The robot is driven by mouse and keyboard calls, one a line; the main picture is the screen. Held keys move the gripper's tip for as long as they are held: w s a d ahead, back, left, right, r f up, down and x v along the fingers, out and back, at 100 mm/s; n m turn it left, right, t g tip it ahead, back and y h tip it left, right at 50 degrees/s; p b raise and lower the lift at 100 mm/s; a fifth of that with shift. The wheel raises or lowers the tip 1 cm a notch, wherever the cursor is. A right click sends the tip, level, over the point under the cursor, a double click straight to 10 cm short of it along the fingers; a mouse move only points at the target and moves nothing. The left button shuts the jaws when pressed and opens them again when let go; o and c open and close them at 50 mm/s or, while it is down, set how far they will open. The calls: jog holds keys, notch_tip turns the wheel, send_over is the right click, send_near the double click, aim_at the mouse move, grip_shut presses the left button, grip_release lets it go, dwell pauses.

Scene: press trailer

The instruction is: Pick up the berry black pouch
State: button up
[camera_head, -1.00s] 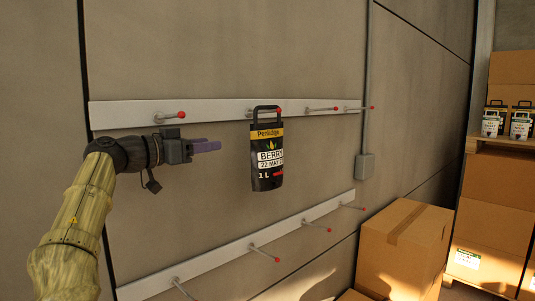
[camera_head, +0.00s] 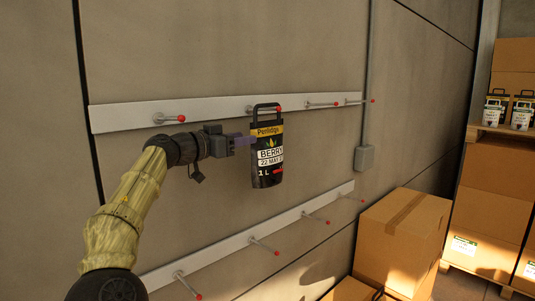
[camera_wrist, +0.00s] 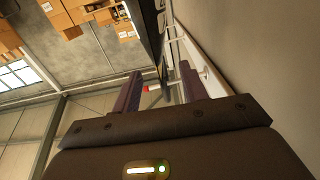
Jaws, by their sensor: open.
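The berry black pouch (camera_head: 266,172) hangs by its black handle from a red-tipped hook on the upper white rail. It has a yellow band and a white label reading BERRY. My gripper (camera_head: 246,141) is at the pouch's upper left side, with its purple fingers pointing right at the pouch edge. In the wrist view the two fingers of my gripper (camera_wrist: 161,72) stand apart. A dark edge, likely the pouch (camera_wrist: 151,35), lies ahead between them. I cannot tell whether the fingers touch the pouch.
The upper rail (camera_head: 215,108) and lower rail (camera_head: 220,248) carry several red-tipped hooks that stick out from the wall. Cardboard boxes (camera_head: 402,240) stand at the lower right. A shelf at the far right holds several other pouches (camera_head: 522,115). The wall left of the pouch is bare.

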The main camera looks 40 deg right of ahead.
aim_at(260, 135)
jog(key=shift+w+d, duration=0.15)
jog(key=shift+d, duration=0.8)
jog(key=d+p, duration=0.4)
jog(key=shift+w+d+r+p, duration=0.15)
jog(key=shift+d+p, duration=0.2)
jog(key=shift+d, duration=0.05)
jog(key=shift+w+d+f, duration=0.15)
jog(key=shift+d+f, duration=0.05)
jog(key=shift+d, duration=0.05)
jog(key=shift+a, duration=0.1)
